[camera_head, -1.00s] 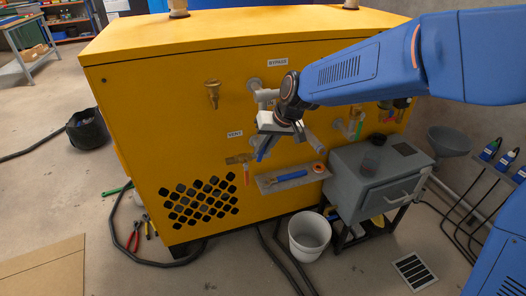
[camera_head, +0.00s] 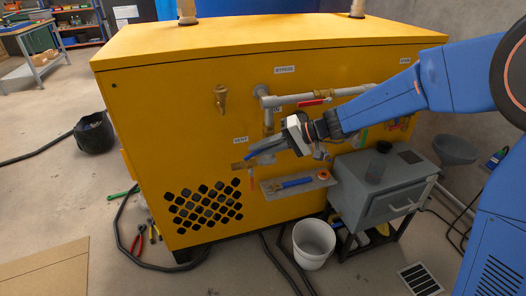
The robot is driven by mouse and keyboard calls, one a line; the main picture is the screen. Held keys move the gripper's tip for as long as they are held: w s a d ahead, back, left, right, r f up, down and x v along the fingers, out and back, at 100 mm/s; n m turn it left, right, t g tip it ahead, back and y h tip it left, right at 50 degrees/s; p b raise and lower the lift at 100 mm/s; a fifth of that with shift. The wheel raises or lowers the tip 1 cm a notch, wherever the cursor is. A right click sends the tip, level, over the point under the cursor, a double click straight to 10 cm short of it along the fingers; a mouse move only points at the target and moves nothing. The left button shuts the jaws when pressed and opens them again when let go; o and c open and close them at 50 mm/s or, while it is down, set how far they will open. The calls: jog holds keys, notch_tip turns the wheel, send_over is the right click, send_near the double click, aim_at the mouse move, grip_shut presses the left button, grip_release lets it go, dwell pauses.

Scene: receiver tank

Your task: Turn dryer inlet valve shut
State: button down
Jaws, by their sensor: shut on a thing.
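The grey inlet pipe (camera_head: 268,118) runs down the yellow dryer's front under the bypass pipe, beside a small label partly reading "IN". The dryer inlet valve is mostly hidden behind my gripper, and its handle angle cannot be told. My gripper (camera_head: 262,150) is at this pipe's lower end, its blue fingers pointing left and slightly down. It is shut on what seems to be the inlet valve handle, which the fingers hide.
The bypass valve's red lever (camera_head: 314,101) lies along the pipe above my gripper. The brass vent valve (camera_head: 243,164) with a red handle is close at left. A small shelf (camera_head: 322,182) with a blue tool is below. A grey cabinet (camera_head: 385,185) stands at right.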

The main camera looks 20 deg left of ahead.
jog(key=y, duration=0.2)
jog(key=shift+s+a+r+m+g+y, duration=0.1)
jog(key=shift+a+r+m+g+y, duration=0.05)
jog(key=shift+r+m+g+y, duration=0.2)
jog(key=shift+s+r+m+g+y, duration=0.1)
jog(key=shift+r+m+g+y, duration=0.5)
jog(key=shift+y, duration=0.65)
jog(key=shift+a+r, duration=0.1)
jog(key=c, duration=1.7)
grip_release()
jog(key=shift+c, duration=0.2)
jog(key=v, duration=1.7)
jog(key=shift+d, duration=0.3)
